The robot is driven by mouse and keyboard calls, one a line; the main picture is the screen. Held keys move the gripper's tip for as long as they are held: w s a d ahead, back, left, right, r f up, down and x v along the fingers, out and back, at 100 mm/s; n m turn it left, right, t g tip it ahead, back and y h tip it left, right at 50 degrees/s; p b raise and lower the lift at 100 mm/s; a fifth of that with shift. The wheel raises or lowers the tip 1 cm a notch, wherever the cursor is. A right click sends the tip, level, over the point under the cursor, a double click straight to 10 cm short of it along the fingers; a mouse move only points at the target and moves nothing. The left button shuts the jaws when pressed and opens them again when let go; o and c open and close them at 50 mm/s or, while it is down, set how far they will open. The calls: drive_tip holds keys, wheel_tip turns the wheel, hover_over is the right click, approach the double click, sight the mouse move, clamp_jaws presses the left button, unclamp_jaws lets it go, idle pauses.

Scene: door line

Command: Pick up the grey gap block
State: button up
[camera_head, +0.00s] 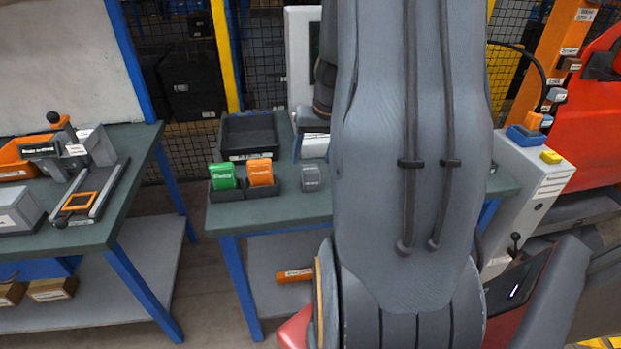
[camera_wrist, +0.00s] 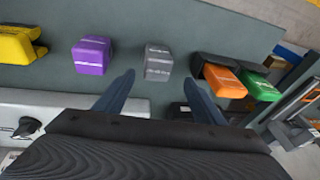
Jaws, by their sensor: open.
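The grey gap block (camera_head: 311,178) stands on the dark green table top, just right of the orange and green blocks in the head view. In the wrist view the grey block (camera_wrist: 158,62) lies ahead of my gripper (camera_wrist: 160,95), between the lines of its two fingers and apart from them. The fingers are spread and nothing is between them. In the head view my own arm covers the middle of the picture and hides my gripper.
Near it in the wrist view are a purple block (camera_wrist: 92,55), a yellow block (camera_wrist: 18,44), an orange block (camera_wrist: 224,82) and a green block (camera_wrist: 259,86). A black tray (camera_head: 250,136) stands behind. Another table (camera_head: 105,228) is at left, with a floor gap between.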

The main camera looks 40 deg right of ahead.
sight(311, 169)
drive_tip(key=shift+s+p+x, duration=0.15)
drive_tip(key=shift+p+x, duration=0.1)
drive_tip(key=shift+x, duration=0.95)
drive_tip(key=shift+s+p+x, duration=0.1)
drive_tip(key=shift+p+x, duration=0.1)
drive_tip(key=shift+x, duration=0.95)
drive_tip(key=shift+d+f, duration=0.1)
drive_tip(key=shift+d, duration=0.1)
drive_tip(key=c, duration=1.3)
